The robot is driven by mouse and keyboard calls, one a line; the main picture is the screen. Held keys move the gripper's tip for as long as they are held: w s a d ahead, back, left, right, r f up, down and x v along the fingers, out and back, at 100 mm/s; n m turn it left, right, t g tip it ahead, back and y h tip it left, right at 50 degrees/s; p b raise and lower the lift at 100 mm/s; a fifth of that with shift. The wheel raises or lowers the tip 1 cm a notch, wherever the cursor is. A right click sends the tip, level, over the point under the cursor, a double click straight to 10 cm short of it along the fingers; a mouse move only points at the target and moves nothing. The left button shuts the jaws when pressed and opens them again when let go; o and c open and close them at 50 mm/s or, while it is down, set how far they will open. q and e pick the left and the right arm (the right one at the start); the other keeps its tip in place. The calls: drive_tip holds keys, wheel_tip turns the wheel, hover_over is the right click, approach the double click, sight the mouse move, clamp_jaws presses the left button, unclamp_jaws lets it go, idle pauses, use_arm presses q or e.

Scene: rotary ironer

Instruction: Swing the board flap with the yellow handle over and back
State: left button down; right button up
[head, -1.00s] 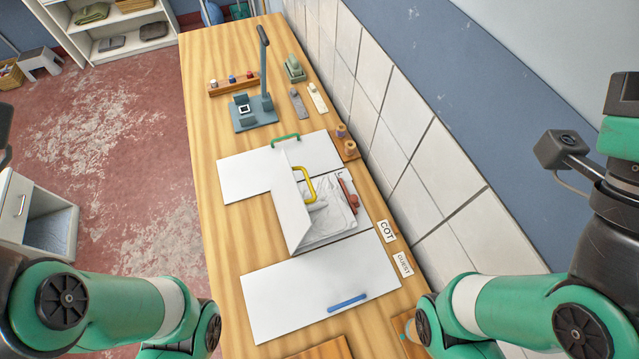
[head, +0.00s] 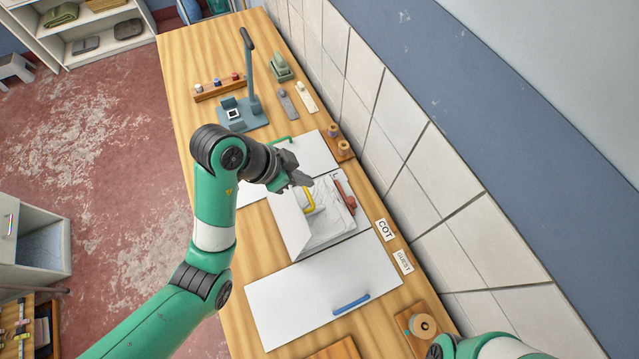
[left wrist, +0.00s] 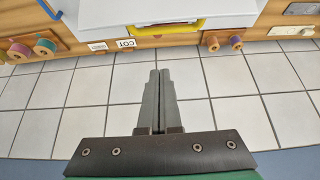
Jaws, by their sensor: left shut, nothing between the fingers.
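The white board flap (head: 287,222) with the yellow handle (head: 309,203) stands raised and tilted between two flat white panels. The opening beside it shows crumpled white cloth (head: 330,222) and a red-brown piece (head: 345,193). My left gripper (head: 302,179) is shut and empty, above the flap's far end and close to the yellow handle in the head view. In the left wrist view the shut fingers (left wrist: 160,75) point towards the yellow handle (left wrist: 170,29), with a gap in the picture. Contact cannot be judged from the head view. My right gripper is out of view.
A flat panel with a blue handle (head: 351,304) lies nearer; one with a green handle (head: 280,141) lies beyond, partly hidden by my arm. A grey upright stand (head: 250,75) is farther back. The tiled wall (head: 400,105) bounds the right side.

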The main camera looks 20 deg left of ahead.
sight(293, 211)
use_arm(q)
wheel_tip(293, 211, down, 8)
drive_tip(key=w+d+p, duration=0.1)
idle(0.6)
drive_tip(key=shift+r, duration=0.1)
